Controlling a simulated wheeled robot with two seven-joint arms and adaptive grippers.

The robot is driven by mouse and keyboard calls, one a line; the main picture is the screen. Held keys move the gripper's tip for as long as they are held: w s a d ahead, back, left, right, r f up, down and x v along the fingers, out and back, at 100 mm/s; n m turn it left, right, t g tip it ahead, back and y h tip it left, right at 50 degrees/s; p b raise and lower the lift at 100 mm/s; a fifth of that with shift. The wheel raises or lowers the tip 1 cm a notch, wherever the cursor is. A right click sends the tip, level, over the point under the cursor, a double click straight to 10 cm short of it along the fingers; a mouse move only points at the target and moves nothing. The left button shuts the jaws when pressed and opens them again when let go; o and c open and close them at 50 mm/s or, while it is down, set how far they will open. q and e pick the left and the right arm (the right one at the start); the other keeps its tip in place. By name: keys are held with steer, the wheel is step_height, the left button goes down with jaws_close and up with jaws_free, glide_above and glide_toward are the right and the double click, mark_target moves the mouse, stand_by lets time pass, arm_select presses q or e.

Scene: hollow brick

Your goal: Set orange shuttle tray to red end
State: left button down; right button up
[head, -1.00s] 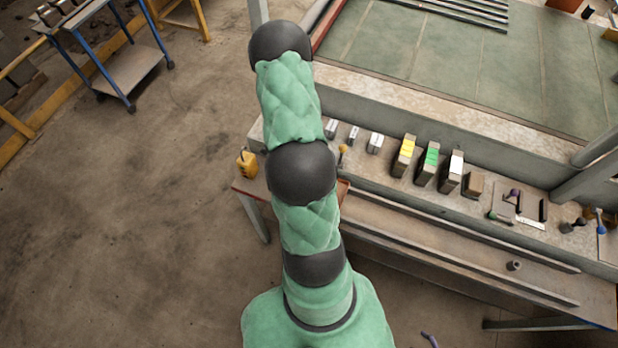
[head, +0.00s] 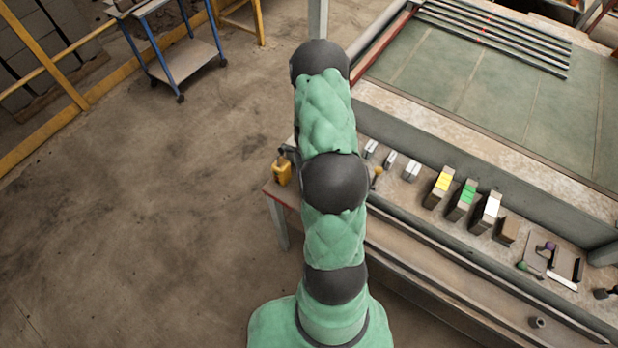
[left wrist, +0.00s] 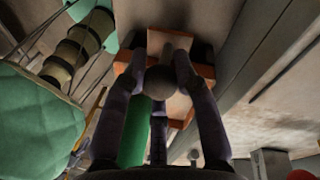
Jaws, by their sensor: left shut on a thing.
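In the left wrist view the orange shuttle tray (left wrist: 205,71) sits between and beyond the fingers of my left gripper (left wrist: 165,62). The gripper is shut on the tray's dark round knob (left wrist: 160,84). A long green bar (left wrist: 134,132) shows below the tray, beside a finger. In the head view my green-sleeved arm hides the left gripper and the tray. A red edge (head: 279,196) marks the left end of the bench there. I cannot tell whether the tray touches a surface. My right gripper is not in view.
On the bench ledge stand yellow-marked (head: 439,188), green-marked (head: 462,200) and white-marked (head: 485,212) blocks, with small grey blocks to their left. A yellow object (head: 282,172) is at the bench's left end. A blue-framed cart (head: 188,62) stands behind. The floor at left is clear.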

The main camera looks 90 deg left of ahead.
arm_select(q)
steer(key=shift+s+a, duration=0.15)
steer(key=c, duration=1.2)
jaws_free()
steer(key=shift+o, duration=1.3)
steer(key=shift+s+a, duration=0.1)
steer(key=shift+s, duration=0.05)
steer(key=shift+r, duration=0.1)
step_height(320, 180, up, 12)
steer(key=a, duration=0.2)
steer(key=shift+a+f, duration=0.1)
steer(key=shift+f, duration=0.1)
